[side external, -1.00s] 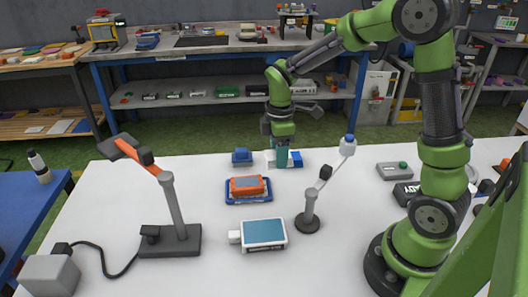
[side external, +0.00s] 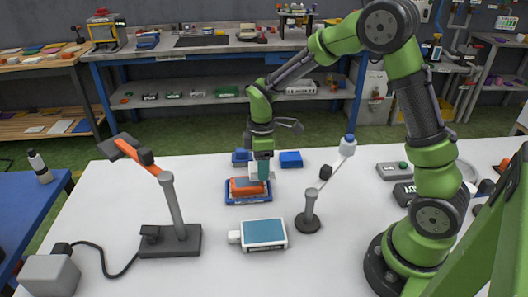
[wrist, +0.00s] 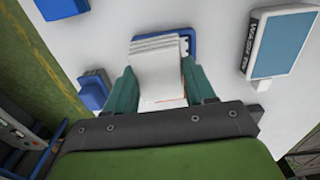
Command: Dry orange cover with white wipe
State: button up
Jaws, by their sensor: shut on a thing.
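The orange cover (side external: 246,188) sits on a blue tray (side external: 234,201) near the middle of the white table. My gripper (side external: 262,172) is shut on the white wipe (wrist: 158,62) and holds it over the cover. In the wrist view the folded wipe lies between the two teal fingers and hides nearly all of the cover. The blue tray's edge (wrist: 188,42) shows beside the wipe. I cannot tell whether the wipe touches the cover.
A blue box (side external: 290,159) and a blue block (side external: 241,156) stand behind the tray. A white device with a blue screen (side external: 263,233) lies in front. A small stand (side external: 309,210) is at right, an orange-armed lamp (side external: 174,200) at left.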

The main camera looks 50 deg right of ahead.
aim_at(232, 184)
jog(key=shift+f, duration=1.15)
jog(key=shift+w+a+r, duration=0.15)
jog(key=shift+w+a, duration=0.15)
jog(key=shift+a, duration=0.05)
jog(key=shift+c, duration=0.4)
jog(key=shift+w+a+f, duration=0.2)
jog(key=shift+w+a, duration=1.15)
jog(key=shift+a, duration=0.2)
jog(key=shift+w+a, duration=1.1)
jog(key=shift+a, duration=0.2)
jog(key=shift+s+d, duration=1.35)
jog(key=shift+d, duration=0.25)
jog(key=shift+s+d, duration=1.35)
jog(key=shift+d, duration=0.2)
jog(key=shift+d+r, duration=0.1)
jog(key=shift+r, duration=4)
